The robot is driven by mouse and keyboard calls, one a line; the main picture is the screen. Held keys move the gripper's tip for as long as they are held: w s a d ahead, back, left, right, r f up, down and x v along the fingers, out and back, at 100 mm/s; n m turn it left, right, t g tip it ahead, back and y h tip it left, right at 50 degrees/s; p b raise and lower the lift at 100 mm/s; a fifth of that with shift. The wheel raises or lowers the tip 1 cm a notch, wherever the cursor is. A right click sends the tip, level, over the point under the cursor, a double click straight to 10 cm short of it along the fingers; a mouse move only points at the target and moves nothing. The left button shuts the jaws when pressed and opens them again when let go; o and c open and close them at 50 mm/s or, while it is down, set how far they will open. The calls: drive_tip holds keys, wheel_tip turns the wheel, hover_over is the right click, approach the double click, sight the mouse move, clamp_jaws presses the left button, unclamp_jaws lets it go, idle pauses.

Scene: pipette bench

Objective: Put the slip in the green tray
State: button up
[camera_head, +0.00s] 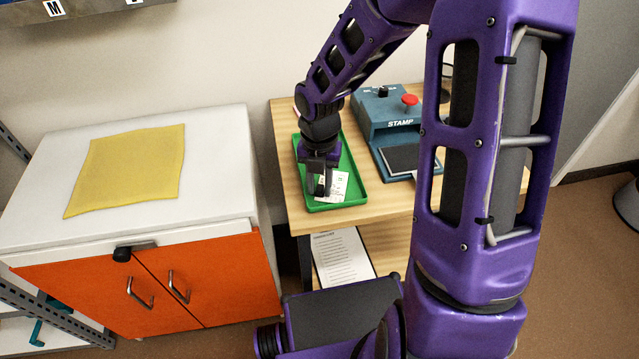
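The white slip (335,187) lies in the green tray (354,172) on the wooden table, partly hidden by my gripper. It bears small dark print and a green mark. My gripper (320,190) points down into the tray, over the slip's left part. The fingers are small and dark here, so I cannot tell whether they are apart, or whether they touch the slip.
A blue stamp machine (385,108) with a red button stands right of the tray. A checklist sheet (342,258) lies on the shelf below. An orange-doored white cabinet (225,222) with a yellow cloth (130,168) on top stands left. My arm hides the table's right part.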

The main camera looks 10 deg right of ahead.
wheel_tip(320, 180, up, 12)
drive_tip(key=p, duration=0.3)
drive_tip(key=shift+r+p, duration=0.2)
drive_tip(key=shift+p, duration=0.2)
